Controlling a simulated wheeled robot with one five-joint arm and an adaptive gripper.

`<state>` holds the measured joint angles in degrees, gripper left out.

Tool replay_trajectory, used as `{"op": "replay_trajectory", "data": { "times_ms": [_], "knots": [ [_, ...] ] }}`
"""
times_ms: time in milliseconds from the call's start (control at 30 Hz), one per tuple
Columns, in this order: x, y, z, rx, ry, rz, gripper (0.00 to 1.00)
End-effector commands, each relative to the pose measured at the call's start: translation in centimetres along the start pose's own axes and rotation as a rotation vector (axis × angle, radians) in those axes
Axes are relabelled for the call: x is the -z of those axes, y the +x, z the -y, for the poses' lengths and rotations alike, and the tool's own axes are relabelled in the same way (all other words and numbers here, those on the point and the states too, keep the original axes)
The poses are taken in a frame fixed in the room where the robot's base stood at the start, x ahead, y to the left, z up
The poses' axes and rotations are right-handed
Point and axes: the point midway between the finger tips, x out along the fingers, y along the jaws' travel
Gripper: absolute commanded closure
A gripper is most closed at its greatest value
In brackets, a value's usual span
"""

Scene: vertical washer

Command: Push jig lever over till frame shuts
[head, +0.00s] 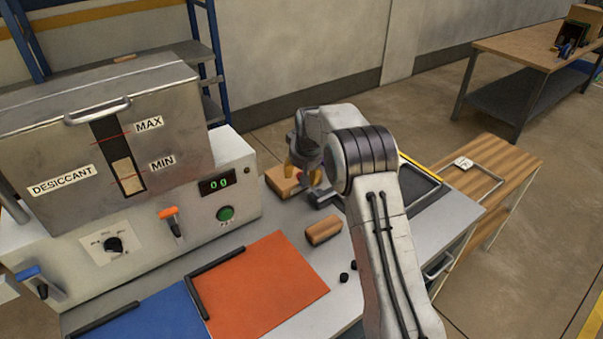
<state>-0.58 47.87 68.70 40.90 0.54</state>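My gripper (304,174) is at the far side of the grey bench, beside and above a wooden block (282,182). Yellow and red parts show at its fingers; I cannot tell whether they belong to the jig lever, or whether the fingers are open or shut. A dark grey piece (322,199) sits just below the gripper. A black rectangular panel with a yellow edge (424,186) lies behind my arm, partly hidden. I cannot surely pick out the jig's lever or frame.
A steel desiccant machine (110,150) with an orange-tipped lever (172,221) and green button (225,213) stands left. A wooden block (323,230), small black knobs (344,277), an orange mat (262,290) and a blue mat (165,315) lie in front. A wooden side table (500,165) adjoins right.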

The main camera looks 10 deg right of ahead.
Motion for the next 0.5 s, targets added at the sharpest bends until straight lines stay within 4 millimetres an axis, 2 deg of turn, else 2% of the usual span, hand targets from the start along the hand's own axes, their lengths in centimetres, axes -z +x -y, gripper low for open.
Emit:
{"op": "replay_trajectory", "data": {
  "times_ms": [200,500],
  "knots": [
    [0.0,2.2,0.0,0.0,0.0,0.001,0.46],
    [0.0,3.3,0.0,0.0,0.0,0.0,0.46]
  ]
}}
